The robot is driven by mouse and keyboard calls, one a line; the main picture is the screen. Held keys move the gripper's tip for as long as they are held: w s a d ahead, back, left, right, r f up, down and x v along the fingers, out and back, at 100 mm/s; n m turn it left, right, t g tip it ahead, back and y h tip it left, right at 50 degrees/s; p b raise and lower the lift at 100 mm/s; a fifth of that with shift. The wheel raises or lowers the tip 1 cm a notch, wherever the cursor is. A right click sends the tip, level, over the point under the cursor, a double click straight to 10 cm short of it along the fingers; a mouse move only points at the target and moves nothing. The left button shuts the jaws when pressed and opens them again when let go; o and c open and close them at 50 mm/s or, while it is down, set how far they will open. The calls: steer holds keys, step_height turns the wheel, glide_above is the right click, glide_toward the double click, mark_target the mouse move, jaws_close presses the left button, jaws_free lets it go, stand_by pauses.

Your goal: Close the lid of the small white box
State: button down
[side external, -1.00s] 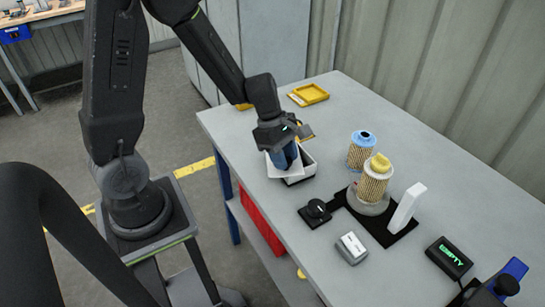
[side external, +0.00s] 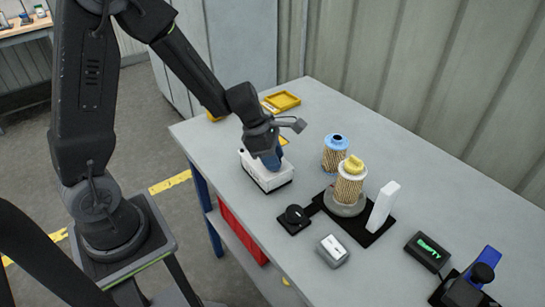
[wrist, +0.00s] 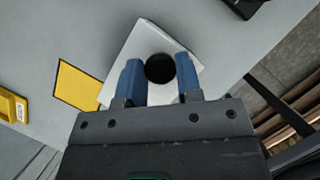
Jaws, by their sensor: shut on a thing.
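The small white box (side external: 262,178) stands near the left edge of the grey table in the side view, with a dark base along its lower edge. Its white lid (side external: 251,163) lies over the top and looks nearly flat; whether it is fully seated cannot be told. In the wrist view the lid (wrist: 128,54) has a round black spot (wrist: 159,68) between my blue fingers. My gripper (side external: 270,161) points down at the top of the box and is shut on the lid, its fingers still well apart. My gripper hides part of the box's far side.
Two pleated filter cartridges stand to the right, one blue-capped (side external: 335,155) and one yellow-capped (side external: 350,180) on a round stand. A white upright block (side external: 383,206), a black puck-like device (side external: 295,217) and a grey box (side external: 332,251) are near. A yellow tray (side external: 282,102) lies behind.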

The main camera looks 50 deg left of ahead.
steer(key=c, duration=0.8)
jaws_free()
steer(key=shift+r, duration=0.15)
steer(key=v, duration=1.3)
steer(key=shift+s+a+r, duration=0.1)
steer(key=shift+a+r, duration=0.1)
steer(key=shift+a, duration=0.05)
steer(key=s+d+r+m+t+y, duration=0.1)
steer(key=s+m, duration=0.3)
steer(key=m, duration=0.5)
steer(key=s+d+r+m+y, duration=0.1)
steer(key=s+d+r+m, duration=0.2)
steer(key=s+m, duration=0.2)
steer(key=s+d+r+m+t+y, duration=0.1)
steer(key=s+m, duration=0.4)
steer(key=m, duration=0.7)
steer(key=shift+s+d+r+m+t, duration=0.15)
steer(key=shift+d+r+m+t, duration=0.2)
steer(key=shift+d, duration=0.2)
